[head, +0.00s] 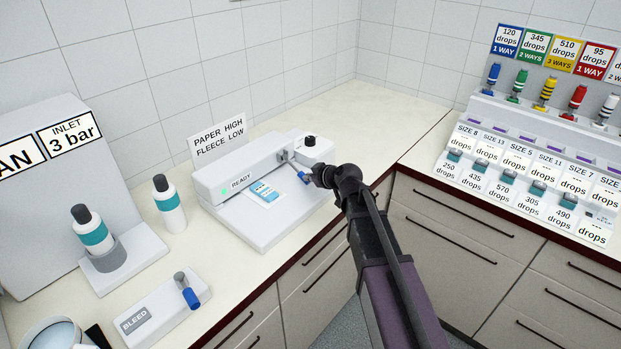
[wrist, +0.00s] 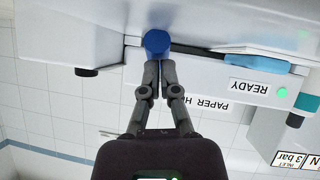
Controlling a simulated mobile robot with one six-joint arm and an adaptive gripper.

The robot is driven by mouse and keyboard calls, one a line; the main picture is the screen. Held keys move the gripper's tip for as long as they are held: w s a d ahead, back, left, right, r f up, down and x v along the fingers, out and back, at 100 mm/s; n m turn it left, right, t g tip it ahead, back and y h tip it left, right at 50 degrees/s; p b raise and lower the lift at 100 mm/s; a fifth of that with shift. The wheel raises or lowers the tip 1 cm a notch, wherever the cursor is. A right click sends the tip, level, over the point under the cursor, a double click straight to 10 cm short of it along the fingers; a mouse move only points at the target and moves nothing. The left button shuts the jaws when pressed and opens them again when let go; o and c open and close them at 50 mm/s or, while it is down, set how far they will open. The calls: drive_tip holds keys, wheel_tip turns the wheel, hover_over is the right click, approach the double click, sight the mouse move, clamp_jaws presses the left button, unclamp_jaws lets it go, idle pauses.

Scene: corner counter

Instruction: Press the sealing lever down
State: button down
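The sealer (head: 255,222) is a white machine on the counter with a green light beside the word READY. Its lever ends in a blue knob (head: 304,177), at the machine's right end. The blue knob (wrist: 157,43) is also in the wrist view, which looks upside down. My gripper (wrist: 159,66) has its fingertips close together, right at the knob; I cannot tell if they touch it. In the head view my gripper (head: 316,176) is just right of the knob. Nothing shows between the fingers. A blue-and-white pouch (head: 264,191) lies at the sealer's bar.
A black dial (head: 310,141) tops the sealer's right end. A sign (head: 218,138) stands behind it. A bottle (head: 169,205) and a BLEED unit (head: 160,306) with another blue-tipped lever stand left. A dispenser rack (head: 535,150) is at right. The corner counter (head: 400,115) is clear.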

drive_tip(key=shift+f, duration=0.1)
idle(0.3)
drive_tip(key=shift+r+p, duration=0.25)
drive_tip(key=shift+p, duration=0.05)
drive_tip(key=r+p, duration=0.1)
drive_tip(key=s+r+p, duration=0.1)
drive_tip(key=r+p, duration=0.1)
drive_tip(key=shift+s+d, duration=0.2)
drive_tip(key=shift+d, duration=0.2)
drive_tip(key=f+p+v, duration=0.1)
drive_tip(key=p+v, duration=0.2)
drive_tip(key=v, duration=0.7)
drive_tip(key=shift+s+d+f, duration=0.3)
drive_tip(key=shift+s+d, duration=0.1)
